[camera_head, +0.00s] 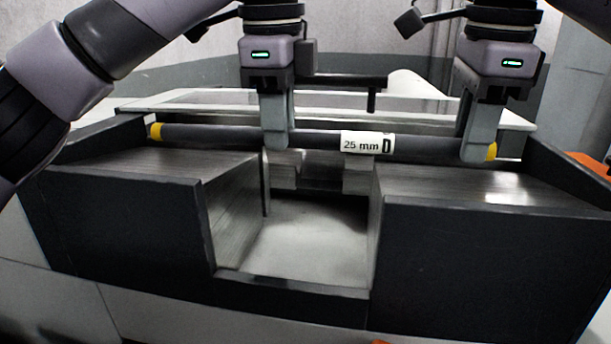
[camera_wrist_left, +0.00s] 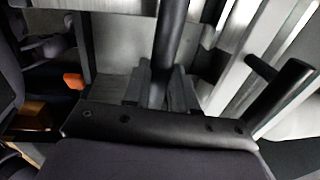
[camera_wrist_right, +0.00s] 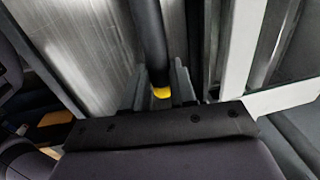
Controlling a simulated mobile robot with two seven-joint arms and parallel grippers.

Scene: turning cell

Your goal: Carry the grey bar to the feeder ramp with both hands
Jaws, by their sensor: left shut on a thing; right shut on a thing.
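The grey bar (camera_head: 215,136) is a long dark rod with yellow ends and a white "25 mm" label near its middle. It lies level across the feeder ramp (camera_head: 430,182), close over its two sloped top plates; I cannot tell whether it touches them. My left gripper (camera_head: 276,140) is shut on the bar left of the label. My right gripper (camera_head: 478,150) is shut on it near the right yellow end. The bar also shows between the fingers in the left wrist view (camera_wrist_left: 167,50) and in the right wrist view (camera_wrist_right: 150,40).
The ramp has dark side walls and an open gap (camera_head: 310,235) in its middle with a pale floor. A pale ledge (camera_head: 200,98) runs behind the bar. An orange object (camera_head: 590,165) stands at the right edge.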

